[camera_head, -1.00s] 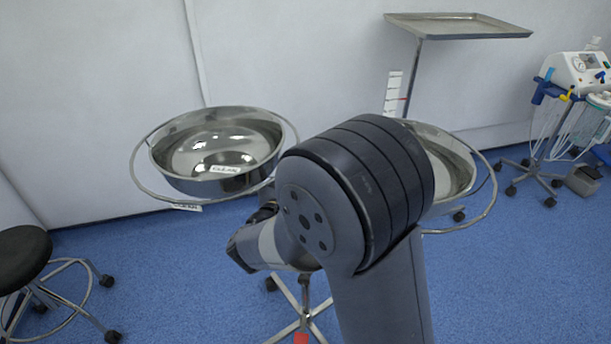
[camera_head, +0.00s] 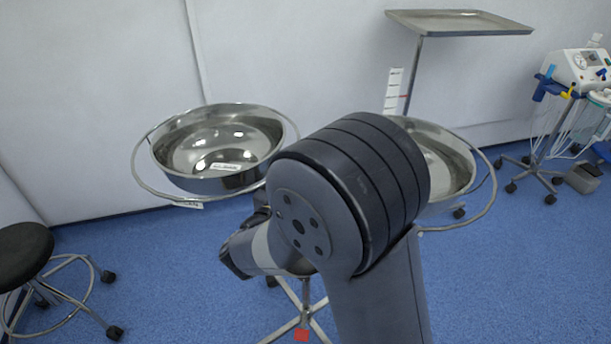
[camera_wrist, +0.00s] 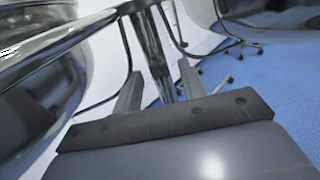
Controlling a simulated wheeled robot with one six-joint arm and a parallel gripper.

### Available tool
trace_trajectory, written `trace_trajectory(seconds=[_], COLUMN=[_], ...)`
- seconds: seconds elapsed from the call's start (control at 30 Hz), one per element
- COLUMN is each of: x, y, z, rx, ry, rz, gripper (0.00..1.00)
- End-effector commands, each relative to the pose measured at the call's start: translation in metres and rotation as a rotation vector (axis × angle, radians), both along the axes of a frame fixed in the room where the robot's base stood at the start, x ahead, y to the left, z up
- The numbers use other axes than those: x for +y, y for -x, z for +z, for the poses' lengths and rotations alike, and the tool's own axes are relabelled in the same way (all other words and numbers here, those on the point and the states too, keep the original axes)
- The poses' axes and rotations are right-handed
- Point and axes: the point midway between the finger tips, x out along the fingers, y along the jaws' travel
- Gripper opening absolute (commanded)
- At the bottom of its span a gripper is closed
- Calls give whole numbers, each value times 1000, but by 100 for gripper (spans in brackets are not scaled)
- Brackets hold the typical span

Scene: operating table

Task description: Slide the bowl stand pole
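The bowl stand carries two steel bowls in ring holders, the left bowl (camera_head: 218,150) and the right bowl (camera_head: 445,165), the latter partly hidden by my arm. Its pole is hidden behind my arm in the head view; the base legs (camera_head: 303,320) show below. In the wrist view the pole (camera_wrist: 153,50) runs upright and slightly tilted. My gripper (camera_wrist: 160,72) has its fingers apart, one on each side of the pole, with gaps showing. I cannot tell how deep the pole sits between them. In the head view my arm hides the fingers.
A tray stand (camera_head: 460,22) stands behind at right. A medical cart (camera_head: 575,75) is at far right. A black stool (camera_head: 25,250) is at far left. A pale wall closes the back. Blue floor (camera_head: 160,270) is clear between stool and stand.

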Motion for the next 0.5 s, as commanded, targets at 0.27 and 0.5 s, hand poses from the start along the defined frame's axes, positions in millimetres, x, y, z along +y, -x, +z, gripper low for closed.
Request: trace_trajectory(seconds=[0.27, 0.5], x=[29, 43], y=[44, 69], z=[2, 1], rx=[1, 0], ry=[1, 0], rz=[5, 2], gripper=[40, 40])
